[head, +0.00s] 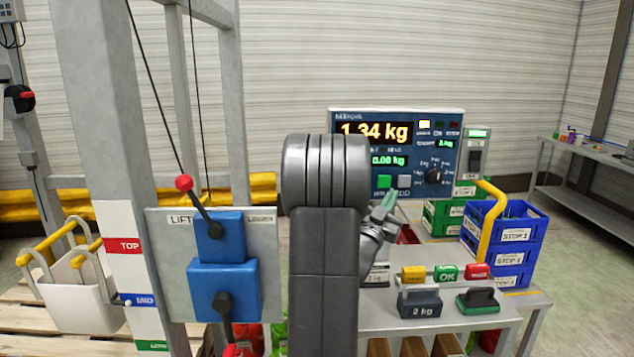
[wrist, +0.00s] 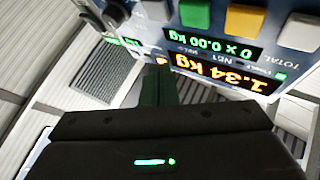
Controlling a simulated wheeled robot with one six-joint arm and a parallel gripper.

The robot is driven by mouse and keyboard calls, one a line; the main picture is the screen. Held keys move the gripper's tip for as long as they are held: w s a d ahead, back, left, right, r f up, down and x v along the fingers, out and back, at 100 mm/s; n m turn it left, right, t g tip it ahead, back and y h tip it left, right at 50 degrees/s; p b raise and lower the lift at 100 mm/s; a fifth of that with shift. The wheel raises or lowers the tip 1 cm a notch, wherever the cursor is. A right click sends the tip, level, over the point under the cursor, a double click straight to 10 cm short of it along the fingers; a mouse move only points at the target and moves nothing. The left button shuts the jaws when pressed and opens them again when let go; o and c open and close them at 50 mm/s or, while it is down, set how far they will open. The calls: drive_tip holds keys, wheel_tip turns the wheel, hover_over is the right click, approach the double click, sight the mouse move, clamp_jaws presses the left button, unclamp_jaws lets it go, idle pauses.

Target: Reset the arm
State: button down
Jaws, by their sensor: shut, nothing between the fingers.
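My arm stands folded up in the middle of the head view and hides what is behind it. My gripper (head: 388,203) shows just right of the arm, in front of the lower part of the scale display. Its narrow green fingers are together and hold nothing. In the wrist view the fingers (wrist: 159,84) are also closed, beyond the dark gripper body. The scale display (head: 400,150) reads 1.34 kg in the head view. It appears upside down in the wrist view (wrist: 235,65).
A lift panel with blue blocks (head: 222,290) stands left of my arm. A white bench (head: 450,318) at right holds a 2 kg weight (head: 419,303) and a green weight (head: 478,300). Blue crates (head: 510,235) and a yellow curved bar (head: 490,220) stand behind it.

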drive_tip(key=w+b, duration=0.2)
drive_tip(key=b, duration=0.1)
drive_tip(key=shift+w+f, duration=0.25)
drive_tip(key=shift+b, duration=1.25)
drive_tip(key=r+p, duration=0.1)
drive_tip(key=p, duration=0.4)
drive_tip(key=shift+p, duration=0.85)
